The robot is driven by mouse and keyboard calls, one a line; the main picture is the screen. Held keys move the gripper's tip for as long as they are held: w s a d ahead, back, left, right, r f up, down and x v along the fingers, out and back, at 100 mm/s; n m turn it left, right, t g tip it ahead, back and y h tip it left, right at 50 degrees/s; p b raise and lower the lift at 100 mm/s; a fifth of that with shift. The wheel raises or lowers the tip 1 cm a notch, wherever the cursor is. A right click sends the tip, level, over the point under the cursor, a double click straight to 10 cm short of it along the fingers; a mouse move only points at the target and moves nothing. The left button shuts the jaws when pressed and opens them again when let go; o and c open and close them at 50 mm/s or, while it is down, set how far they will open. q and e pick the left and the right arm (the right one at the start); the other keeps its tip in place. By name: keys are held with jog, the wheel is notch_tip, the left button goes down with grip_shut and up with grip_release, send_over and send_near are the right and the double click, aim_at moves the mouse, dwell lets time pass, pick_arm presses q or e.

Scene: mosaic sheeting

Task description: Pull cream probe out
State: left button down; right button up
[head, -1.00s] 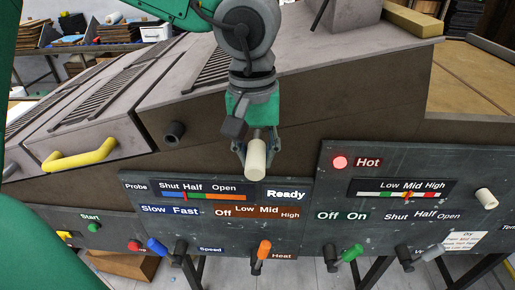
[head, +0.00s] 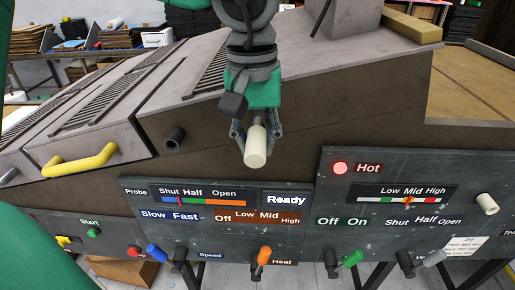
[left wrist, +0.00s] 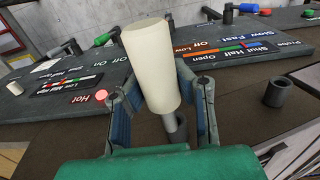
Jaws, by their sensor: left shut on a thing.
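The cream probe (head: 256,148) is a smooth, pale cylinder in front of the brown machine side, above the panel with the Probe label. My left gripper (head: 256,130) comes down from the top and is shut on it, one finger on each side. In the left wrist view the cream probe (left wrist: 150,62) stands between the fingers of my left gripper (left wrist: 160,95). A grey round part (left wrist: 176,128) shows just under the probe; I cannot tell whether the two are joined. My right gripper is not in view.
An open grey socket (head: 174,139) sticks out of the machine side left of the probe. Below are the control panel (head: 150,235) and several coloured knobs, including orange (head: 264,255) and green (head: 351,258). A cream peg (head: 487,204) is at right, a yellow handle (head: 80,161) at left.

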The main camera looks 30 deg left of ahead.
aim_at(257, 132)
pick_arm(q)
jog(key=shift+r, duration=2.05)
